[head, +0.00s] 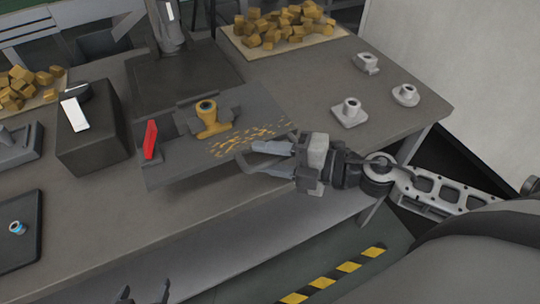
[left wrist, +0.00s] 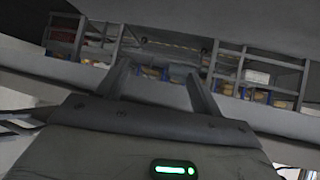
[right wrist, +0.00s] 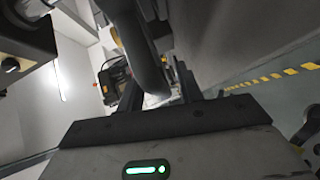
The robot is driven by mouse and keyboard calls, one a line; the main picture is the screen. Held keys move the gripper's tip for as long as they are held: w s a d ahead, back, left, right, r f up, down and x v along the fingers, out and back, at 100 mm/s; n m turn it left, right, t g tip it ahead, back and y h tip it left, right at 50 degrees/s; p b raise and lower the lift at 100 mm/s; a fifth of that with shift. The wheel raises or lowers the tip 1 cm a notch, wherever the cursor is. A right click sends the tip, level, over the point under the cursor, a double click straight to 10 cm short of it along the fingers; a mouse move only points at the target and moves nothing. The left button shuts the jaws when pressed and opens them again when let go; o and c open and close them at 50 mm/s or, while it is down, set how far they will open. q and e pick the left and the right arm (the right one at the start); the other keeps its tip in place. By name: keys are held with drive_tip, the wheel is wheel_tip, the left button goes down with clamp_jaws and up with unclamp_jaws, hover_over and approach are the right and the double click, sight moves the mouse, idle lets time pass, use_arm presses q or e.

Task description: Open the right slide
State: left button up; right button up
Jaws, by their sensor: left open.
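A dark plate (head: 170,170) carries a brass-coloured fitting (head: 210,119) in a grey holder, with a red handle (head: 150,139) at its left.
A dark box (head: 95,150) stands left of the plate. Grey metal parts (head: 349,112) stand at the bench's right. Brass blocks (head: 275,25) lie heaped on a mat at the back. A dark tray (head: 22,260) with a small fitting is at the left front.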

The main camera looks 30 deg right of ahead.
idle(0.4)
drive_tip(key=shift+s+d+f, duration=0.1)
drive_tip(key=shift+s+d, duration=0.2)
drive_tip(key=shift+s, duration=0.05)
drive_tip(key=b+v, duration=0.1)
drive_tip(key=v, duration=1.4)
drive_tip(key=shift+r+b, duration=0.2)
drive_tip(key=shift+b, duration=0.1)
